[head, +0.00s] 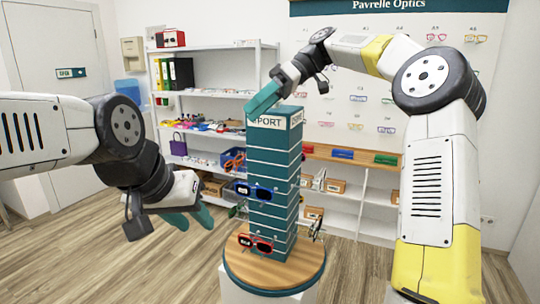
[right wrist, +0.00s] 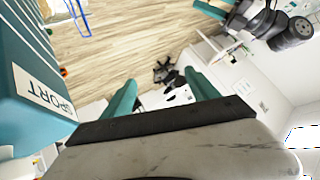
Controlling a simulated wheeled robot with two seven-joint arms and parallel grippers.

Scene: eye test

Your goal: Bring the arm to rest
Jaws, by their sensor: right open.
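My right arm comes in from the right and arches over. Its gripper (head: 264,97) is at the top of the teal display tower (head: 272,180), and I cannot tell from the head view whether it touches it. In the right wrist view the two teal fingers of this gripper (right wrist: 159,80) are spread, with nothing between them. The tower's SPORT sign (right wrist: 44,92) is close on the left there. My left gripper (head: 195,222) hangs low at the left of the tower, its teal fingers pointing down and apart, with nothing seen between them.
The tower stands on a round wooden base (head: 275,272) and carries blue glasses (head: 254,191) and red glasses (head: 255,243). White shelves (head: 210,92) stand behind, beside a wall board with glasses (head: 400,75). The wooden floor at the lower left is clear.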

